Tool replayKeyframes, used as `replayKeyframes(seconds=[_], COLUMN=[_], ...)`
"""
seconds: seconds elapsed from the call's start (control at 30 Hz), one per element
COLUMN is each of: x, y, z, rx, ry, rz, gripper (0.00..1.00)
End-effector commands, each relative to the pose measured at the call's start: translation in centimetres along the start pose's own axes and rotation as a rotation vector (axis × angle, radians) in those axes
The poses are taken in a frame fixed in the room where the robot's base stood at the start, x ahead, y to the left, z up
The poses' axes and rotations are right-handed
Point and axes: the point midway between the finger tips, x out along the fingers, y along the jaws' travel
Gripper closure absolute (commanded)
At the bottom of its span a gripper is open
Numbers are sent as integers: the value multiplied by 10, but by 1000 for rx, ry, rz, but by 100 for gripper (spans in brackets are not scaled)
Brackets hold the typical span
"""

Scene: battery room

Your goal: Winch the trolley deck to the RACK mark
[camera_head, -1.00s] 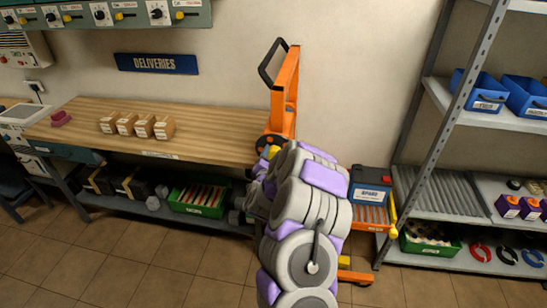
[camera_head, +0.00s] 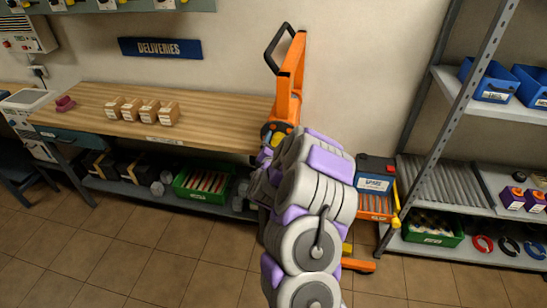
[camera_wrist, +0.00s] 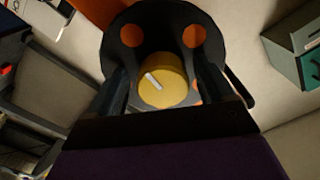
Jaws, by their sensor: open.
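The orange trolley (camera_head: 290,85) stands against the wall at the right end of the bench. Its deck (camera_head: 373,207) carries a dark battery with a blue label reading SPARE (camera_head: 376,182). In the wrist view, a black winch wheel with orange-showing holes (camera_wrist: 155,22) has a yellow knob with a white mark (camera_wrist: 162,82). My gripper (camera_wrist: 164,92) is open, with one dark finger on each side of the knob. I cannot tell whether either finger touches it. In the head view my arm hides most of the gripper and wheel. I see no readable RACK mark.
A wooden bench (camera_head: 215,121) with several small wooden blocks (camera_head: 142,110) is left of the trolley. A metal shelf rack (camera_head: 447,192) with blue bins (camera_head: 488,80) stands at the right. The tiled floor (camera_head: 160,255) in front of the bench is clear.

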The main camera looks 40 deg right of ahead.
Motion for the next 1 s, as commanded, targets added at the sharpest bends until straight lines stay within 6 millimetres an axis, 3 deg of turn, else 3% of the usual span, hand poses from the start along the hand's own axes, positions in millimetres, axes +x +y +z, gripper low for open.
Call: replayKeyframes(seconds=[0.57, 1.0], x=[-82, -100], y=[0, 1], z=[0, 1], rx=[-1, -6], ry=[-3, -12], rz=[1, 15], gripper=[19, 19])
